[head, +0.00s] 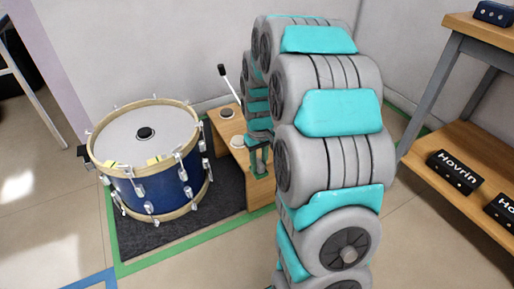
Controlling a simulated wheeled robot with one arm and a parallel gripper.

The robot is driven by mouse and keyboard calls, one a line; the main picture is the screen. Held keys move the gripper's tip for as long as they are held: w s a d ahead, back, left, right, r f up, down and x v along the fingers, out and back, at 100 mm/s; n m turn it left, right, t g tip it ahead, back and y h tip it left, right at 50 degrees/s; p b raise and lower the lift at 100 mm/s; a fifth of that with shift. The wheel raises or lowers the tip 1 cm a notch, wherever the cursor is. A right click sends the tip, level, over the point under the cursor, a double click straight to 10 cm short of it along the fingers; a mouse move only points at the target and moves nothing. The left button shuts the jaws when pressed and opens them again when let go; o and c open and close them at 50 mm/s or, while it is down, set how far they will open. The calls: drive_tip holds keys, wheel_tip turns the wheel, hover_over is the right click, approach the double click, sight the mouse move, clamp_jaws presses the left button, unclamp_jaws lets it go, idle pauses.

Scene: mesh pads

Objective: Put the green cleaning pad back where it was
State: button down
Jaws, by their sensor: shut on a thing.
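My gripper (259,163) is small in the head view, low beside the wooden box and partly behind my own grey and teal arm. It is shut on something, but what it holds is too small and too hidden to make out. I cannot pick out the green cleaning pad for sure; dark green between the fingers may be pad or gripper. A blue drum (150,160) with a white head and wooden hoops stands at the left, apart from my gripper.
The wooden box (262,192) stands right of the drum, with round pale-and-dark pieces (227,113) on top. A dark mat (180,232) lies under the drum, edged by green tape (160,258). A wooden shelf (470,150) with black boxes stands right. Front-left floor is clear.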

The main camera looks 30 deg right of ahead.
drive_tip(key=w+d, duration=0.1)
drive_tip(key=w, duration=0.2)
drive_tip(key=w+d, duration=0.2)
drive_tip(key=w, duration=0.2)
drive_tip(key=w+d+f, duration=0.1)
drive_tip(key=w+d, duration=0.1)
drive_tip(key=w, duration=0.1)
drive_tip(key=shift+w, duration=0.35)
drive_tip(key=shift+w+f+b, duration=0.1)
drive_tip(key=shift+f+b, duration=0.35)
drive_tip(key=shift+f, duration=1.3)
drive_tip(key=shift+f, duration=0.2)
drive_tip(key=c, duration=0.6)
unclamp_jaws()
